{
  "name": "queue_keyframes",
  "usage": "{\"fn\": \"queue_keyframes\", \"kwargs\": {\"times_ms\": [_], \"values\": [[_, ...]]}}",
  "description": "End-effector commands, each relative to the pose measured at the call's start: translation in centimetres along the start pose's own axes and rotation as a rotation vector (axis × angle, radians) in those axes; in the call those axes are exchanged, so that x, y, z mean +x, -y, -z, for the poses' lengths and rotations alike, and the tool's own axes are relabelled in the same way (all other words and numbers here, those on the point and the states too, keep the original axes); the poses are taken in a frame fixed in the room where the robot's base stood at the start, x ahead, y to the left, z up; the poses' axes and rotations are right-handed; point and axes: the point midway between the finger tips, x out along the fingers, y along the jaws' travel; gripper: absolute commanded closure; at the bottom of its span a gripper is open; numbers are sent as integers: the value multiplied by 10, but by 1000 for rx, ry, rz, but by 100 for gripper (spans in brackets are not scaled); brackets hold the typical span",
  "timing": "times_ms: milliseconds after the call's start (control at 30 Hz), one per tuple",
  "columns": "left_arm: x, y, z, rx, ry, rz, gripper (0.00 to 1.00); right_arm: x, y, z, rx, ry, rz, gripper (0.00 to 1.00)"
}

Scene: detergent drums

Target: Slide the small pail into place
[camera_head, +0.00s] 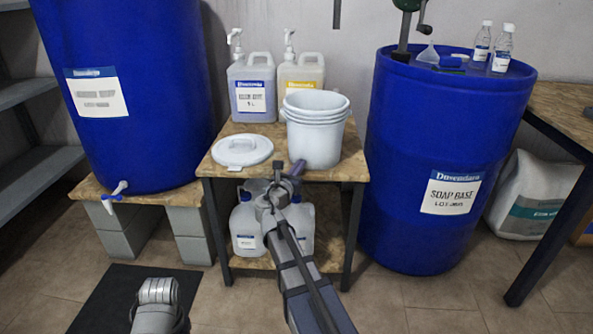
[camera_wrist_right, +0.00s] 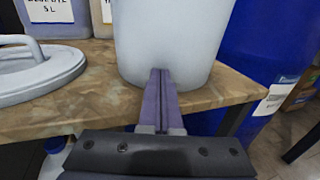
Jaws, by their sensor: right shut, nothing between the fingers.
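The small pail (camera_head: 316,138) is white and stands upright and open on the small wooden-topped table (camera_head: 352,165), near its front right. In the right wrist view the pail (camera_wrist_right: 172,35) rises just beyond my fingers, with its base on the tabletop (camera_wrist_right: 100,105). My right gripper (camera_head: 298,165) is shut and empty at the table's front edge, its tips (camera_wrist_right: 160,75) at the pail's lower front wall. I cannot tell whether they touch it. Of my left arm, only a link shows at the bottom left; the left gripper is out of view.
A white lid (camera_head: 242,150) lies left of the pail. Two pump jugs (camera_head: 252,90) (camera_head: 301,76) stand behind. Blue drums flank the table, left (camera_head: 130,140) and right (camera_head: 430,130). White jugs (camera_head: 243,222) sit on the shelf below.

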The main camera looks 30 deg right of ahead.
Motion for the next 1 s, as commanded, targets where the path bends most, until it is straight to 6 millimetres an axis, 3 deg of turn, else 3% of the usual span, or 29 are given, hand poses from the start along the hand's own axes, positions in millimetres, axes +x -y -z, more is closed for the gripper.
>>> {"fn": "queue_keyframes", "kwargs": {"times_ms": [367, 633, 1000], "values": [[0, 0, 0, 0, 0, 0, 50, 3, 0, 0, 0, 0, 1, 100], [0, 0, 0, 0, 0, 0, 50, 40, -1, 0, 0, 0, 2, 100], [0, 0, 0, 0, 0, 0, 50, 38, 1, 0, 0, 0, 0, 100]]}}
